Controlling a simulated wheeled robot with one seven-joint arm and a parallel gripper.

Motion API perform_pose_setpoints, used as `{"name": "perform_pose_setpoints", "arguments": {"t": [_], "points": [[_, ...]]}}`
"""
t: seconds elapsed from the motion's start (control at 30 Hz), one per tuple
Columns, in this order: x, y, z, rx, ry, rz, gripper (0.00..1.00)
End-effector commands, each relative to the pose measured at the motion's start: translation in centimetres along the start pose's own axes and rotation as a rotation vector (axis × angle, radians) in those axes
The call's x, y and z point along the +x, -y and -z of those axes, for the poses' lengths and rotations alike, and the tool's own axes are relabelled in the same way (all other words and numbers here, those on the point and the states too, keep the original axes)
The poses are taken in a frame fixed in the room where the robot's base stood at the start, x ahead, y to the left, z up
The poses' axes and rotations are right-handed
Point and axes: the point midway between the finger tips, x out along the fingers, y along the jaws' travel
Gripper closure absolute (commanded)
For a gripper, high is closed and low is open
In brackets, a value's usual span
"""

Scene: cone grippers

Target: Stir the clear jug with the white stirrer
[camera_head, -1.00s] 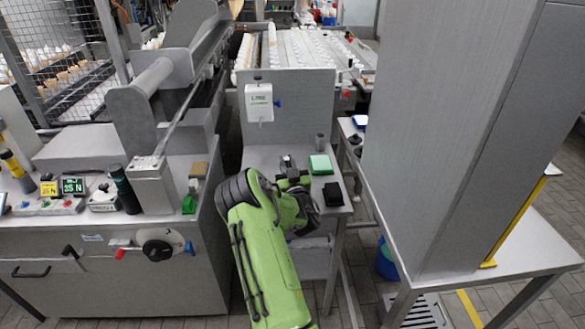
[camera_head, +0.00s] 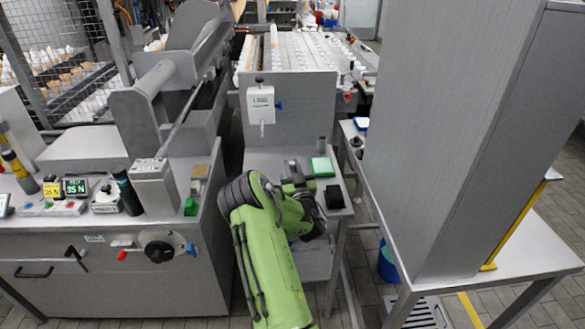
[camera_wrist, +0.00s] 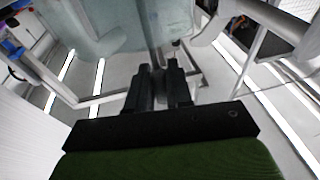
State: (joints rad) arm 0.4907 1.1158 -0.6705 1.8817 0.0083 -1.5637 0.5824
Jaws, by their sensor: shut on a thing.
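My gripper (camera_head: 296,176) is over the small metal table in the head view, with my green arm in front of it. In the wrist view, my gripper's black fingers (camera_wrist: 158,75) are shut on a thin pale shaft, apparently the white stirrer (camera_wrist: 154,52). A large pale, see-through body, apparently the clear jug (camera_wrist: 95,25), fills the upper left beside the shaft. I cannot tell whether the shaft is inside it. The jug and stirrer are not discernible in the head view, where my arm and gripper cover part of the table.
The upright panel (camera_head: 300,110) rises behind. A tall grey cabinet (camera_head: 440,140) stands at right, and a machine bench (camera_head: 110,240) at left.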

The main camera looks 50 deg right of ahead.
Motion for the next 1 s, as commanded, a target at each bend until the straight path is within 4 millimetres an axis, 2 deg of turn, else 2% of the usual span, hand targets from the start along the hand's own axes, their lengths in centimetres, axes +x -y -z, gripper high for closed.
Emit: {"name": "perform_pose_setpoints", "arguments": {"t": [1.0], "points": [[0.1,0.0,9.6,0.000,0.000,0.000,1.00]]}}
